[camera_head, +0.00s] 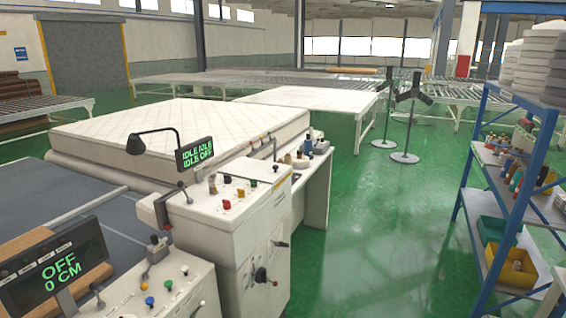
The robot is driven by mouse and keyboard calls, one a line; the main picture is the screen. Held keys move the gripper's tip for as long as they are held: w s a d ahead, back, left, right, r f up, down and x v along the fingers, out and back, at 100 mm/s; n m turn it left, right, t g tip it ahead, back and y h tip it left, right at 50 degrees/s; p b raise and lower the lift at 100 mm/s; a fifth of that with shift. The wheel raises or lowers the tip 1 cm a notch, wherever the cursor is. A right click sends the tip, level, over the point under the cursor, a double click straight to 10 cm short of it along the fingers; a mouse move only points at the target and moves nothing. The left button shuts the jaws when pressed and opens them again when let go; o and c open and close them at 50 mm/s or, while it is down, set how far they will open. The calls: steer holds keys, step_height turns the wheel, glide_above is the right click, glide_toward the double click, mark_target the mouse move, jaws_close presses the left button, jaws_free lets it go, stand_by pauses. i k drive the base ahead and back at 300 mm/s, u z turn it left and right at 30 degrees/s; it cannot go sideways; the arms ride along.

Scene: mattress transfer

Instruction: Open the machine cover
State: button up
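A white machine cabinet (245,225) stands left of centre, with coloured buttons and knobs on its top panel. A small display (194,152) above it reads IDLE and OFF in green. A black crank or knob (262,277) sits on its front side. A lower white console (168,290) stands in front at bottom left. Its display (52,268) reads OFF 0 CM. I cannot tell which part is the machine cover or whether it is shut. My gripper is not in view.
A white mattress (185,132) lies behind the cabinet. A blue shelf rack (527,185) with bins stands at right. Black-topped stands (404,157) and roller conveyors (240,80) are farther back. The green floor (375,240) between cabinet and rack is clear.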

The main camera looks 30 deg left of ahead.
mark_target(268, 172)
steer(key=u, duration=0.25)
steer(key=i, duration=0.65)
steer(key=u, duration=1)
steer(key=i, duration=0.8)
steer(key=u, duration=0.6)
steer(key=k, duration=0.9)
steer(key=u, duration=0.15)
steer(key=i, duration=0.5)
steer(key=z, duration=0.05)
